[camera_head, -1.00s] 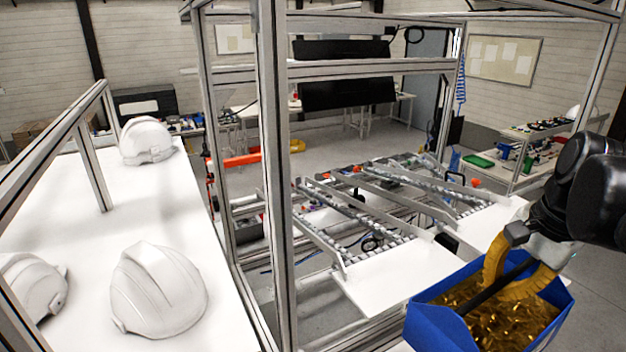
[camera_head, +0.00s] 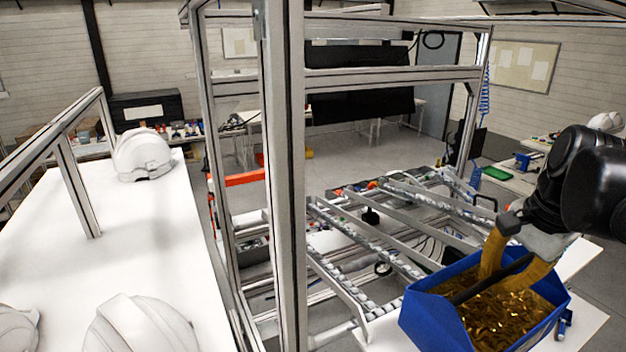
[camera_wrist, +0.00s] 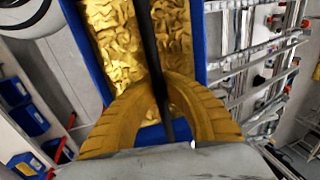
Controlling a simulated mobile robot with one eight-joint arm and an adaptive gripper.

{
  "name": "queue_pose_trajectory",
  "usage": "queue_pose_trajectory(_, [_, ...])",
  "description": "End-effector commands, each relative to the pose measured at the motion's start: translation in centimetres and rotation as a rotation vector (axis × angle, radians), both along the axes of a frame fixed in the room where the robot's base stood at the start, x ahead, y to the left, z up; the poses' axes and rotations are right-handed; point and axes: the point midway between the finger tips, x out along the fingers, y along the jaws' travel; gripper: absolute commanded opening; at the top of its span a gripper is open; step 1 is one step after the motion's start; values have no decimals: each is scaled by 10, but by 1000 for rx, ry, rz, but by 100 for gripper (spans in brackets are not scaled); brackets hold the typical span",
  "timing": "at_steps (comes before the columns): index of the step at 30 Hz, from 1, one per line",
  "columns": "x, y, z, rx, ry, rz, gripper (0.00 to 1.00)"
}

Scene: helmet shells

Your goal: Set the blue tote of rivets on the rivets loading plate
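The blue tote (camera_head: 433,325) is filled with gold-coloured rivets (camera_head: 500,308) and hangs roughly level from a dark bar across its top. My gripper (camera_head: 508,274) has its yellow fingers closed on this bar. In the wrist view, the fingers (camera_wrist: 164,82) meet at the bar above the rivets (camera_wrist: 112,40), between the tote's blue walls (camera_wrist: 82,45). White loading plates (camera_head: 592,326) show at the near end of the roller rack, partly hidden behind and beneath the tote. I cannot tell which plate is for rivets or see any contact with one.
The roller rack (camera_head: 345,290) slopes away behind the tote. An upright metal post (camera_head: 287,180) stands left of it. A white table (camera_head: 130,240) with white helmet shells (camera_head: 143,155) fills the left. In the wrist view, blue bins (camera_wrist: 28,120) stand at the left.

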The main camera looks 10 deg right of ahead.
Motion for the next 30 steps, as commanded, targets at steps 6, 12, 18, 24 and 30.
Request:
queue_pose_trajectory(6, [27, 10, -3, 1, -1, 3, 0])
queue_pose_trajectory(12, [51, 18, -5, 0, -1, 2, 0])
queue_pose_trajectory(18, [74, 27, -7, -1, 0, 2, 0])
queue_pose_trajectory(24, [85, 31, -25, -1, 0, -1, 0])
queue_pose_trajectory(30, [84, 30, -45, -1, 0, -1, 0])
